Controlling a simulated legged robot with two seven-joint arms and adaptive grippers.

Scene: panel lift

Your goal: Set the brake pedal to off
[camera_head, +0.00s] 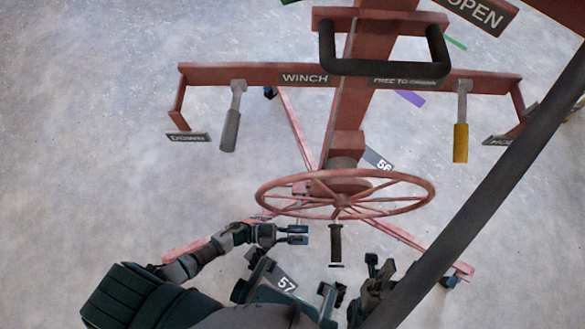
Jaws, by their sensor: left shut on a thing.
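A red panel-lift frame stands in front of me with a red hand wheel (421,199) at its middle. A short black grip (335,243) hangs below the wheel. I cannot tell which part is the brake pedal. My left gripper (297,234) is left of the black grip, below the wheel rim, with its blue-tipped fingers close together. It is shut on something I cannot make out. My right gripper (379,263) is at the lower right, below the wheel, with its fingers apart and nothing visible between them. The feet of the frame are partly hidden.
A grey-handled lever (230,130) and a yellow-handled lever (460,142) hang from the red crossbar (220,73). A black U-shaped handle (384,67) is above. A dark diagonal bar (500,165) crosses the right side. The concrete floor (90,130) at left is clear.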

